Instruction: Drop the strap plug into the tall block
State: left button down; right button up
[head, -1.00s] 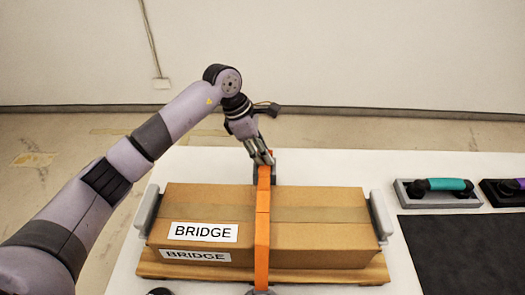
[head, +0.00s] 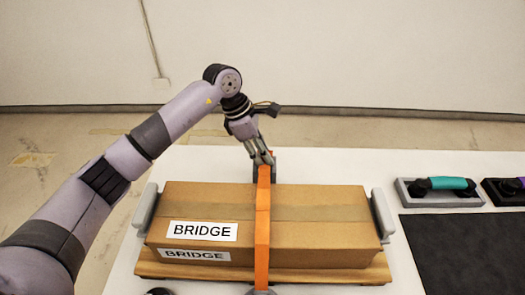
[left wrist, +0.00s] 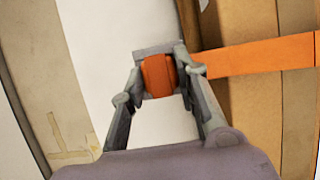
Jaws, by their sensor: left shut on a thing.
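An orange strap (head: 263,225) runs over the top of a cardboard box (head: 320,215) labelled BRIDGE, from front to back. My left gripper (head: 262,160) is at the far side of the box, at the strap's far end. In the left wrist view its fingers (left wrist: 160,85) are shut on the orange strap plug (left wrist: 158,75). The grey tall block (head: 279,170) stands behind the box, right by the gripper; it also shows around the plug in the left wrist view (left wrist: 158,51). I cannot tell how deep the plug sits in it. My right gripper is not in view.
Grey side pieces (head: 145,210) and (head: 383,215) flank the box, which sits on a brown base (head: 330,275). At right lie a teal-handled phone (head: 440,191), a purple-handled one (head: 508,190) and a dark mat (head: 465,250). The white table behind the box is mostly clear.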

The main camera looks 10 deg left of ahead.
pick_arm(q)
jog(key=shift+f, duration=0.2)
jog(key=c, duration=1.5)
grip_release()
jog(key=shift+p+v, duration=2.4)
jog(key=shift+v, duration=3.15)
